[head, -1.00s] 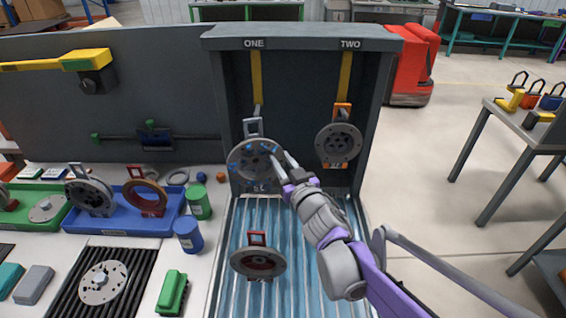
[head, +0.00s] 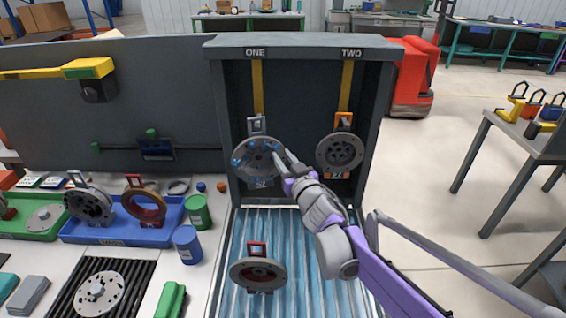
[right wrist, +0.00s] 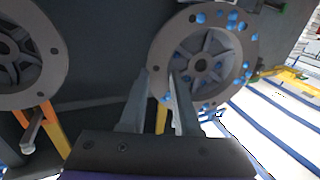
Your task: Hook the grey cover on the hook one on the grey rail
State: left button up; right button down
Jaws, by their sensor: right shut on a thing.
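The grey cover (head: 257,158) is a round disc with blue spots and a grey loop (head: 257,125) on top. It is upright in front of the back panel, below the label ONE. Its loop is at the lower end of the yellow strap of hook one (head: 257,85); I cannot tell whether the hook passes through it. My right gripper (head: 279,160) is shut on the cover's right edge. In the right wrist view, the fingers (right wrist: 163,75) meet the rim of the spotted cover (right wrist: 203,62). My left gripper is not in view.
A grey disc with an orange loop (head: 340,153) hangs below TWO, close to the right. Blue tray (head: 110,238), green can (head: 199,212) and blue can (head: 187,244) are left.

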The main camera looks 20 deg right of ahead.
jog(key=w+d+f+b, duration=0.1)
jog(key=w+d, duration=0.1)
jog(key=w, duration=0.3)
jog(key=shift+w+d+f+b, duration=0.25)
jog(key=shift+d+b, duration=0.05)
dwell(0.5)
dwell(0.5)
jog(key=c, duration=0.5)
grip_release()
jog(key=shift+c, duration=0.2)
